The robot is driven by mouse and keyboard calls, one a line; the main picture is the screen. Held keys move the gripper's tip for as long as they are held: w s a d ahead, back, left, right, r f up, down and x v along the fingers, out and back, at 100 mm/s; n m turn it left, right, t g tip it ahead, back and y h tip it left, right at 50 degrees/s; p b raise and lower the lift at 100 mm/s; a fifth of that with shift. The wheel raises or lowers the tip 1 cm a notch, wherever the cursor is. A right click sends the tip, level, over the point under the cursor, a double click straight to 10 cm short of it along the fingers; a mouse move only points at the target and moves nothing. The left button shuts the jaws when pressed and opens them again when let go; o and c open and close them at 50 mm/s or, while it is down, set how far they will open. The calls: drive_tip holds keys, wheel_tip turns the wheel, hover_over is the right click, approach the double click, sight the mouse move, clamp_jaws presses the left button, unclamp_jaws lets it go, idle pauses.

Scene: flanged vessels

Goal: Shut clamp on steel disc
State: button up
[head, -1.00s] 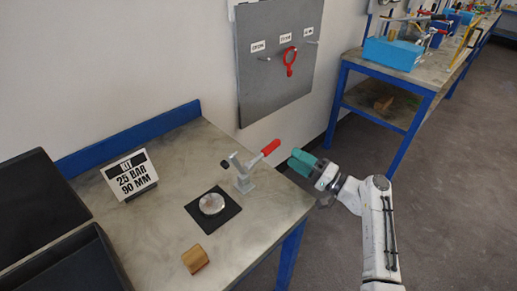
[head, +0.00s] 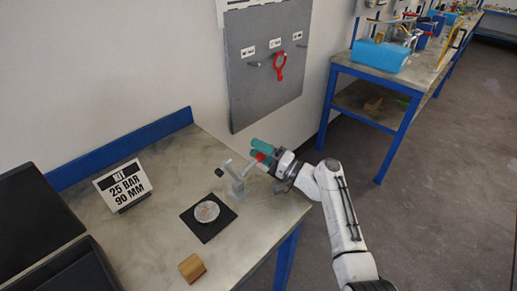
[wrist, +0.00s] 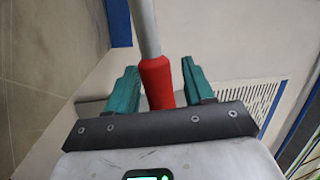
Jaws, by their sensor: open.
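The steel disc (head: 206,212) lies flat on a black square mat (head: 221,225) on the bench. The grey toggle clamp (head: 238,186) stands just behind and right of the disc. Its black-tipped arm is raised clear of the disc, and its red-ended lever points up to the right. My gripper (head: 262,152) is at the red handle (head: 260,158). In the wrist view, my gripper's teal fingers (wrist: 160,85) stand open on both sides of the red handle (wrist: 157,80), with gaps visible. The handle's lower end is hidden behind the gripper body.
A sign reading 25 BAR 90 MM (head: 123,185) stands on the bench (head: 150,245). A wooden block (head: 192,267) lies near the front. Black trays (head: 60,270) fill the left side. A grey wall panel (head: 262,80) with a red ring tool hangs behind.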

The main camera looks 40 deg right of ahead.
drive_tip(key=shift+w, duration=0.15)
drive_tip(key=shift+c, duration=0.2)
clamp_jaws()
idle(0.4)
